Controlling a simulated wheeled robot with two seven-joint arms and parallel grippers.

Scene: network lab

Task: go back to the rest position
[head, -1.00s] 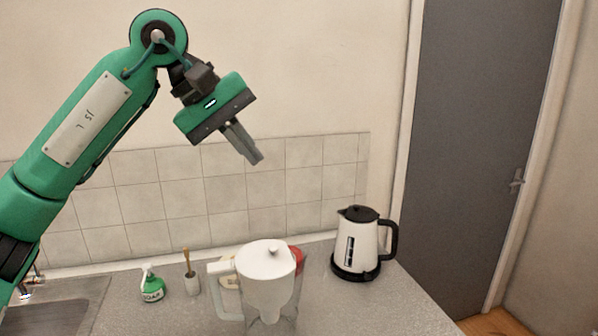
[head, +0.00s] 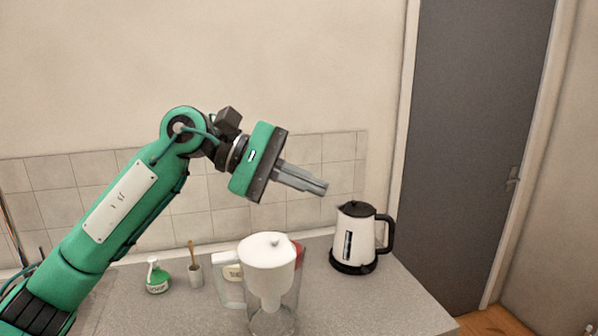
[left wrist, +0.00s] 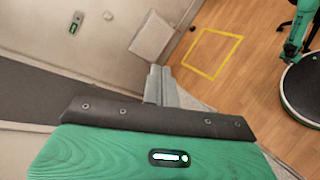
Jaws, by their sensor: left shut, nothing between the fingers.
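My left gripper (head: 322,188) is shut and empty. In the head view it is in the air above the counter, pointing right, up and to the left of the kettle and above the water filter jug. In the left wrist view its fingers (left wrist: 158,86) are together, with the floor and a wall beyond them. My right gripper is not in the head view.
A white and black kettle (head: 362,240) stands at the counter's right end. A clear jug with a white top (head: 268,252), a green soap bottle (head: 157,276) and a cup with a brush (head: 196,274) stand on the counter (head: 370,305). A grey door (head: 470,140) is at right.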

